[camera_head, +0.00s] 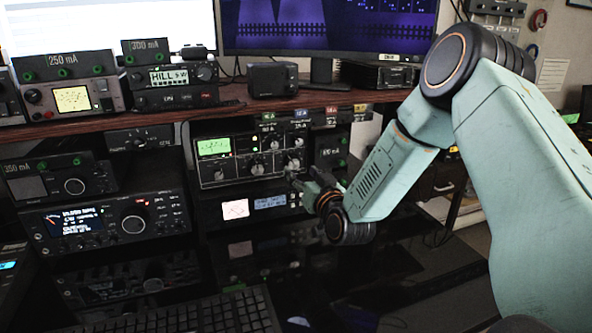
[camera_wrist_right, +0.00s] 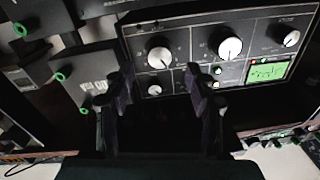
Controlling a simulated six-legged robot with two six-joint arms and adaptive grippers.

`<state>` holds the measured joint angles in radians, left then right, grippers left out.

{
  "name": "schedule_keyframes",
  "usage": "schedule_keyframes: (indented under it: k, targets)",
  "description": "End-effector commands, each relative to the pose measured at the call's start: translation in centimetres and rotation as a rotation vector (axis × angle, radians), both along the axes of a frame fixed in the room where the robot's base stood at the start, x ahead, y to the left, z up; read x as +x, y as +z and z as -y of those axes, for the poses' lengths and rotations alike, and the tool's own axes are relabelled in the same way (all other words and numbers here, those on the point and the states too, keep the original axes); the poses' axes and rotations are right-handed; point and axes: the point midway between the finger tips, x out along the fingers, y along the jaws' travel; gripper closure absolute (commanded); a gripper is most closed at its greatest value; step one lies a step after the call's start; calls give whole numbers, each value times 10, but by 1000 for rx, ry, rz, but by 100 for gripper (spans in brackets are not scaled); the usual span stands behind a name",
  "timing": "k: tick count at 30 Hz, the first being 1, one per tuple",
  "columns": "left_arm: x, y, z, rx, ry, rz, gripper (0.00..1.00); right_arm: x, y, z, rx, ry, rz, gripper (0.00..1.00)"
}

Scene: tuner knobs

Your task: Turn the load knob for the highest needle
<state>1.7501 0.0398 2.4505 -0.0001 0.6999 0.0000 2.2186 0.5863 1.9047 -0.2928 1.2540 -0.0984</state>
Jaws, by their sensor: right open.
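The tuner (camera_head: 226,172) is a grey-fronted box on the shelf below the desk top, with several white-faced knobs and a lit green needle meter (camera_head: 213,146). In the right wrist view the picture is turned over, and the meter (camera_wrist_right: 268,70) is at the right. There a large knob (camera_wrist_right: 159,54) and a smaller knob (camera_wrist_right: 155,90) show between the finger lines. Which knob is the load knob cannot be read. My right gripper (camera_head: 297,180) is in front of the tuner's lower right corner; its open fingers (camera_wrist_right: 160,82) hold nothing. Contact with a knob cannot be told.
A radio (camera_head: 115,225) with a lit display stands at the lower left. A keyboard (camera_head: 230,310) lies in front.

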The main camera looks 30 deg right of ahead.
Motion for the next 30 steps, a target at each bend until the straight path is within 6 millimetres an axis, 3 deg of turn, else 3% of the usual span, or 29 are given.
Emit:
schedule_keyframes:
  k: [9, 19, 30]
  targets:
    - [0, -9, 0, 0, 0, 0, 100, 35, -1, 6, 0, 1, 0, 45]
    - [0, -9, 0, 0, 0, 0, 100, 41, 0, 7, 2, 1, 1, 45]
    - [0, -9, 0, 0, 0, 1, 100, 41, 0, 7, 2, 1, 1, 75]
